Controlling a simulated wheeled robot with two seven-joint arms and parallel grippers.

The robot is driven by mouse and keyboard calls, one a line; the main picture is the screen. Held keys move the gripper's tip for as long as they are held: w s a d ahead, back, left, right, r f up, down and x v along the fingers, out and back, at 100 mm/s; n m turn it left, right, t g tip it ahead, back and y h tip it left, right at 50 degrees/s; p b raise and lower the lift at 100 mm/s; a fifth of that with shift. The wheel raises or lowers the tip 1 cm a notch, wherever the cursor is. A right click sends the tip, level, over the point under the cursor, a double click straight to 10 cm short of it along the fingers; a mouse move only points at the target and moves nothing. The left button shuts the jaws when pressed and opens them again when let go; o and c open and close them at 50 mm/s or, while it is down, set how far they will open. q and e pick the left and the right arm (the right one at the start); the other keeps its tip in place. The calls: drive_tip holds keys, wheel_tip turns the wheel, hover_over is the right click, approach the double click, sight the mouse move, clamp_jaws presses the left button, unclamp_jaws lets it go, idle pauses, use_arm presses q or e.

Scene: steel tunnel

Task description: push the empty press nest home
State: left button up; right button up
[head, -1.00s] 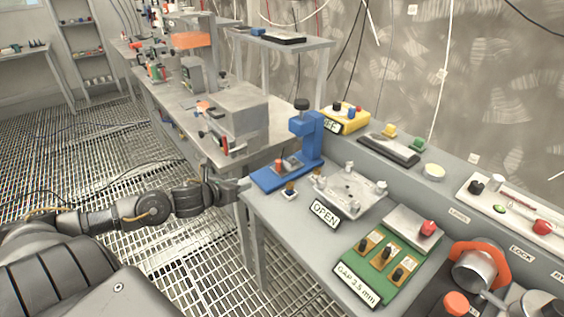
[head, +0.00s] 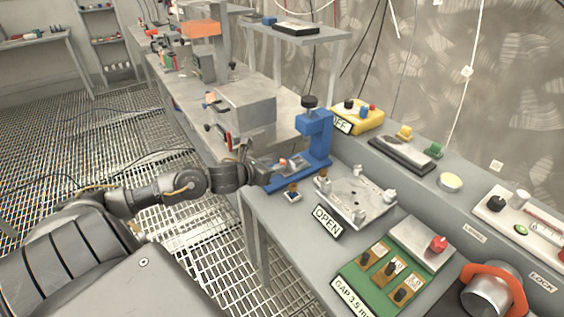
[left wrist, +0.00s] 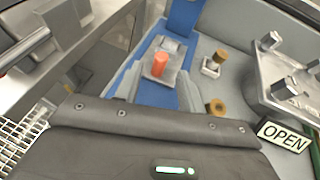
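I see no part in the nest. My left gripper (head: 272,171) is at the near end of the base, its fingers apart with nothing between them. I cannot tell whether they touch the nest. My right gripper is out of view.
A small brass-knobbed block (head: 292,195) is close to the right of the press base. Beyond it are a metal fixture plate (head: 352,197), an OPEN sign (head: 327,222) and a green gauge board (head: 365,283). A grey box (head: 245,112) stands on the table behind.

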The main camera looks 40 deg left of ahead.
sight(281, 163)
use_arm(q)
drive_tip(key=x, duration=0.5)
drive_tip(key=shift+w+f, duration=0.15)
drive_tip(key=shift+w, duration=0.2)
clamp_jaws()
